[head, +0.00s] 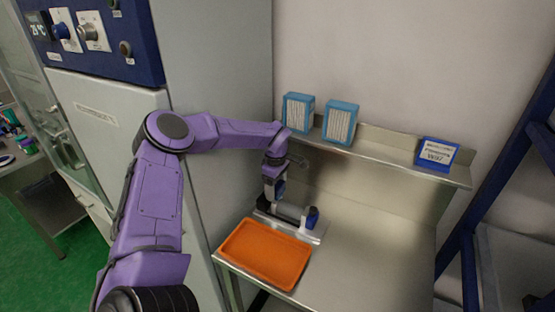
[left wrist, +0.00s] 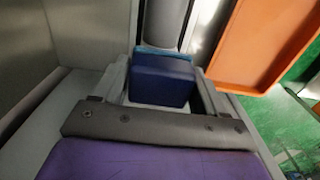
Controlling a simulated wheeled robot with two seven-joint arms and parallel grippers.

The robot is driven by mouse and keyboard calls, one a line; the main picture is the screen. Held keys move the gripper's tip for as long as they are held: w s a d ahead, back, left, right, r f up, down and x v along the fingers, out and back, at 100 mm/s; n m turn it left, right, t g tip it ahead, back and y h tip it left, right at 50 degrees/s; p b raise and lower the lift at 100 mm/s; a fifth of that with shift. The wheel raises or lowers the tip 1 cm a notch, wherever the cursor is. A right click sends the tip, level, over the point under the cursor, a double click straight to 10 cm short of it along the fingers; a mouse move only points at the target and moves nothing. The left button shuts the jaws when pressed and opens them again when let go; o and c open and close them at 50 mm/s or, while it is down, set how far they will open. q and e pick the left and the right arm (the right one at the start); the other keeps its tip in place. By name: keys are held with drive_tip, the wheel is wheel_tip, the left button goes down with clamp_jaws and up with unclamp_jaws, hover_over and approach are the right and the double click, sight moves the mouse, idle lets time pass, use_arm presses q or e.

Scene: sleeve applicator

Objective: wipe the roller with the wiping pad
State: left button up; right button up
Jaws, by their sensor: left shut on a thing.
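The wiping pad (left wrist: 162,80) is a dark blue block with a lighter blue edge at its far side. My left gripper (left wrist: 160,92) is shut on it, one grey finger on each side. In the head view my left gripper (head: 274,188) points down above the back left of the steel table. The roller (head: 291,211) is a grey cylinder with a dark blue end, lying on a pale base just below the gripper. The roller (left wrist: 164,22) also shows beyond the pad in the left wrist view. I cannot tell whether pad and roller touch. My right gripper is out of view.
An orange tray (head: 265,253) lies on the table in front of the roller. A steel shelf (head: 390,165) behind carries two blue-framed boxes (head: 339,122) and a labelled blue box (head: 436,154). A grey cabinet wall stands close on the left. The table's right side (head: 380,240) is clear.

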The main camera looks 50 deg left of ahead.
use_arm(q)
drive_tip(key=shift+w+d+r, duration=0.1)
drive_tip(key=shift+d+r, duration=0.05)
drive_tip(key=shift+r, duration=0.35)
drive_tip(key=shift+w+d+r, duration=0.1)
drive_tip(key=shift+r, duration=0.35)
drive_tip(key=shift+s+a+r, duration=0.1)
drive_tip(key=shift+r, duration=1.6)
